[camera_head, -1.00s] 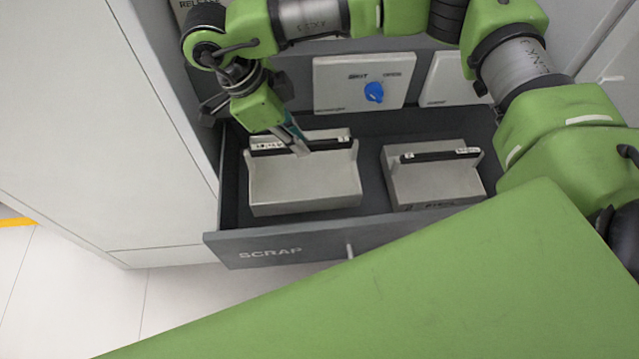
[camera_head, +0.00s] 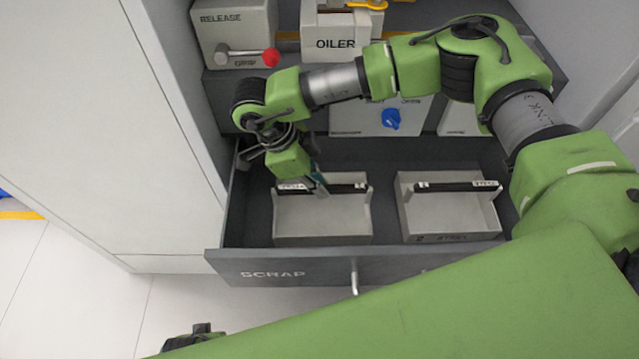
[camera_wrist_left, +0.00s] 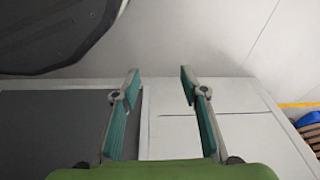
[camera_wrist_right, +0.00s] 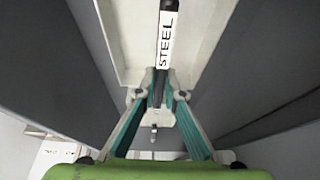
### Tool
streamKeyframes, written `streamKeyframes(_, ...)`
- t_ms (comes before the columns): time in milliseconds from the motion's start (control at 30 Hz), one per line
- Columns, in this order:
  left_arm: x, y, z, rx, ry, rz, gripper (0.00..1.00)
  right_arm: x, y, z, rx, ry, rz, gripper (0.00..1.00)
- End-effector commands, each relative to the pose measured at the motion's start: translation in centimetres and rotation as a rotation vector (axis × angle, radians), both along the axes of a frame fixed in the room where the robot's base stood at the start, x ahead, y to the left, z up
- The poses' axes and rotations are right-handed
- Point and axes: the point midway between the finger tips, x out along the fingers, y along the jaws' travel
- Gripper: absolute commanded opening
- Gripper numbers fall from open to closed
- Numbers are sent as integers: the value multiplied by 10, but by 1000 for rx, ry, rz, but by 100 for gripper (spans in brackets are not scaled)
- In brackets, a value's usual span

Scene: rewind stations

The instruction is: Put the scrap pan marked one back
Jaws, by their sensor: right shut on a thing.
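Two pale grey scrap pans stand side by side in the open dark drawer marked SCRAP (camera_head: 300,268). My right gripper (camera_head: 321,190) is shut on the dark handle bar of the left pan (camera_head: 322,222); its number is not readable in the head view. In the right wrist view this gripper (camera_wrist_right: 160,80) closes on the bar, beside a white STEEL label, with the pan (camera_wrist_right: 128,45) beyond. The pan sits low inside the drawer; whether it touches the floor I cannot tell. The right pan (camera_head: 450,218) is marked 2. My left gripper (camera_wrist_left: 160,82) is open and empty.
Above the drawer are a panel with a blue knob (camera_head: 391,119), a RELEASE box with a red-tipped lever (camera_head: 270,57) and an OILER box (camera_head: 336,44). A white cabinet side (camera_head: 120,130) stands close on the left.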

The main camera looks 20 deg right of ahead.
Motion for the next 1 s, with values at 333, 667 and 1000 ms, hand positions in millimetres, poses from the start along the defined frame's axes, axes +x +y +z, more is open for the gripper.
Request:
streamKeyframes(333, -1, 1, -1, 1, 3, 0, 40, 0, 0, 0, -1, 0, -1, 26)
streamKeyframes(667, -1, 0, -1, 0, 0, 0, 40, 1, 4, 11, -2, -2, 0, 26)
streamKeyframes(1000, -12, 2, -15, 2, 16, -1, 40, 8, 31, 76, 0, -3, 1, 26)
